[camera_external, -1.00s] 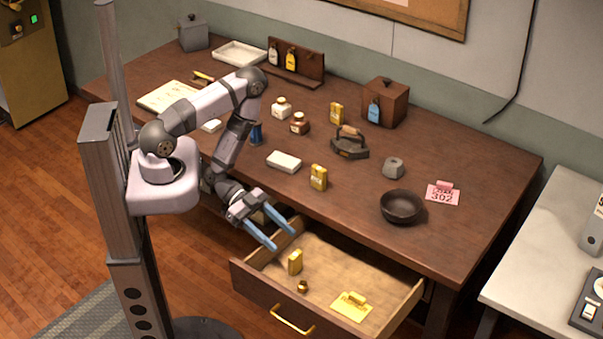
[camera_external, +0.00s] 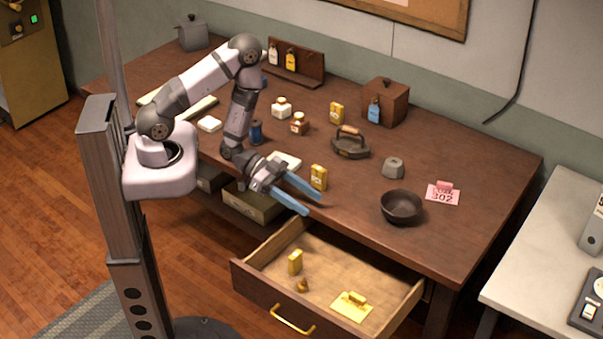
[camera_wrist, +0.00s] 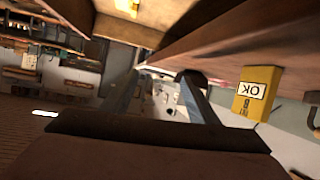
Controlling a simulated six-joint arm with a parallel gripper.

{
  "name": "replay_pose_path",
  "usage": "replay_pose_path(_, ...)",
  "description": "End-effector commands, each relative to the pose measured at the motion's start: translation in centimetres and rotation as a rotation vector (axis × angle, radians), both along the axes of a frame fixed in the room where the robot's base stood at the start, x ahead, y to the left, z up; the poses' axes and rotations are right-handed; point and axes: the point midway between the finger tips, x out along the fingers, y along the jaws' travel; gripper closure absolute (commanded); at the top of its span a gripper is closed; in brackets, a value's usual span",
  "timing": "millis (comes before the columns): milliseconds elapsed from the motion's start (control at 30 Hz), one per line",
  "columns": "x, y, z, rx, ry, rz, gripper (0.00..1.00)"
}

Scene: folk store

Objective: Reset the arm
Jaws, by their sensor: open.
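My gripper (camera_external: 311,207) is open and empty, its two blue fingers apart. It hangs in front of the table's front edge, above and behind the pulled-out drawer (camera_external: 265,297). A yellow box (camera_external: 318,177) stands on the table just beyond the fingers; it also shows in the wrist view (camera_wrist: 257,93) at the right, upside down and outside the fingers. In the drawer lie another yellow box (camera_external: 295,262), a small brown object (camera_external: 302,285) and a yellow card with a clip (camera_external: 351,306). My arm hides part of the white box (camera_external: 287,160).
The wooden table (camera_external: 455,232) carries a dark bowl (camera_external: 402,207), an iron (camera_external: 350,145), a grey weight (camera_external: 393,168), a wooden box (camera_external: 386,103), small jars (camera_external: 299,124) and a blue spool (camera_external: 256,132). A pink 302 card (camera_external: 442,195) lies at the right. Open air surrounds the fingers above the drawer.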

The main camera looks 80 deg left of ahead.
Motion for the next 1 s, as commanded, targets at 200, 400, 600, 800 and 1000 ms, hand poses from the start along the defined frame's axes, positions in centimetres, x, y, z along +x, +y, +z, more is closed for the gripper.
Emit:
replay_pose_path(200, 5.6, 1.4, 3.9, 0.12, 0.078, 0.113, 0.46)
replay_pose_path(400, 7.2, 3.3, 5.4, 0.257, 0.211, 0.24, 0.46)
replay_pose_path(600, 5.3, 4.7, 6.9, 0.312, 0.386, 0.381, 0.46)
replay_pose_path(800, -2.3, 7.4, 4.2, 0.395, 0.674, 0.467, 0.46)
replay_pose_path(1000, -10.2, 7.7, 3.0, 0.422, 0.938, 0.485, 0.46)
